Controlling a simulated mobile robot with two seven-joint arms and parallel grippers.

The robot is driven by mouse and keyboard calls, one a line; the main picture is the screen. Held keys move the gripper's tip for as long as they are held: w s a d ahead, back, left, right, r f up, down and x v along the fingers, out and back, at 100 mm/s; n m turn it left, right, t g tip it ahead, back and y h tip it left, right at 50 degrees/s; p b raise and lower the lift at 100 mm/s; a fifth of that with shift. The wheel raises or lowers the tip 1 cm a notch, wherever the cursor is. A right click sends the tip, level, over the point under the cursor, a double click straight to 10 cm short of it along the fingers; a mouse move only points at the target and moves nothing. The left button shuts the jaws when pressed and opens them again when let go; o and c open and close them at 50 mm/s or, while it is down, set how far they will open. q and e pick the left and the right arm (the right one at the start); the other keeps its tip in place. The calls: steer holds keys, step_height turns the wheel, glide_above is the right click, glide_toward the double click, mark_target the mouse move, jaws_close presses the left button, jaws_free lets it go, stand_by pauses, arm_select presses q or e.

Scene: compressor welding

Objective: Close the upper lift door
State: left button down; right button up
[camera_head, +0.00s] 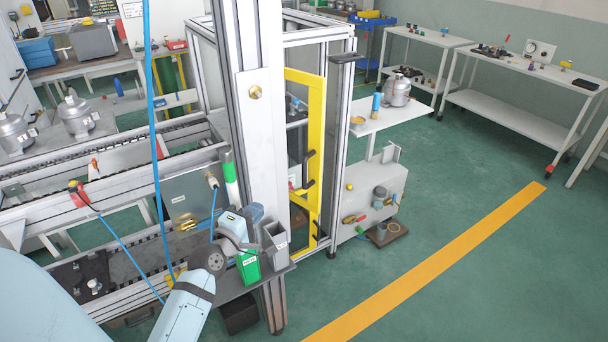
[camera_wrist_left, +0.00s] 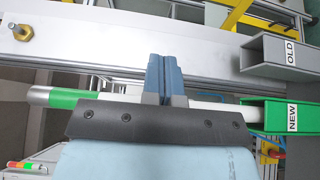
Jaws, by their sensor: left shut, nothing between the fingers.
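The tall metal-framed lift stands at centre in the head view. Its yellow-framed upper door (camera_head: 319,120) has black handles on its right side. Whether it is fully open or ajar is hard to tell, and the post hides part of it. My left gripper (camera_head: 256,211) is in front of the white post, below and left of the door handles and apart from the door. In the left wrist view its blue fingers (camera_wrist_left: 165,78) are together with nothing between them. A yellow bar (camera_wrist_left: 238,16) crosses the top of that view. My right gripper is not in view.
Beside my left gripper are a green box (camera_head: 248,267) marked NEW and a grey box (camera_head: 275,238) marked OLD. A green-and-white tube (camera_head: 230,172) stands left of the post. A blue hose (camera_head: 154,120) hangs left. Floor is free at right, past a side shelf (camera_head: 385,120).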

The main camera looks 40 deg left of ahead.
arm_select(q)
steer(key=w+a+b, duration=0.2)
steer(key=w+b, duration=0.2)
steer(key=w, duration=1.5)
steer(key=shift+a+f, duration=0.15)
steer(key=shift+a, duration=0.2)
